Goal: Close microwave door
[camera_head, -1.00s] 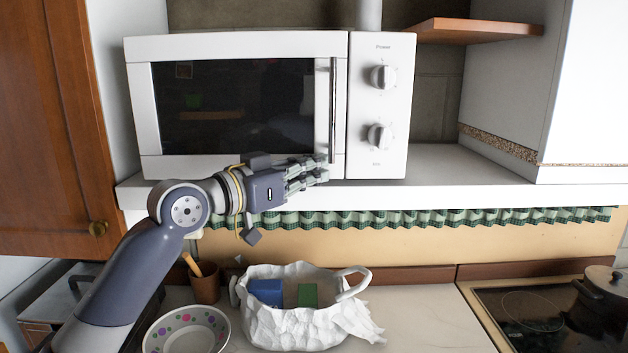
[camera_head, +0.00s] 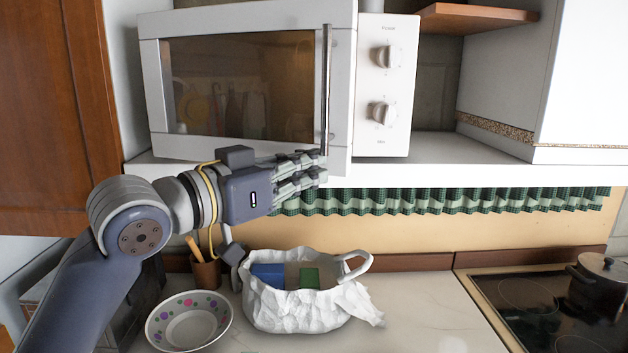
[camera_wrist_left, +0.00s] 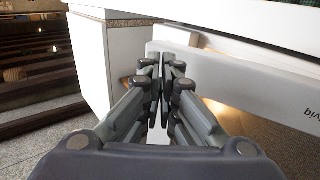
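The white microwave (camera_head: 396,147) stands on a white shelf. Its door (camera_head: 342,100), with a dark window, is ajar, its right edge swung out from the body. A vertical metal handle (camera_head: 327,90) runs along that edge. My left gripper (camera_head: 318,168) is at the door's lower right corner, fingertips by the handle's lower end. In the left wrist view the fingers (camera_wrist_left: 165,70) lie close together, with the white door panel (camera_wrist_left: 225,80) beyond and to their right. Whether they hold the handle is hidden. My right gripper is not in view.
A brown cabinet door (camera_head: 50,120) stands at the left. Below the shelf (camera_head: 440,176) are a white bag-like basket (camera_head: 290,312), a spotted bowl (camera_head: 188,320) and a brown cup (camera_head: 206,273). A hob with a pot (camera_head: 600,278) is at the lower right.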

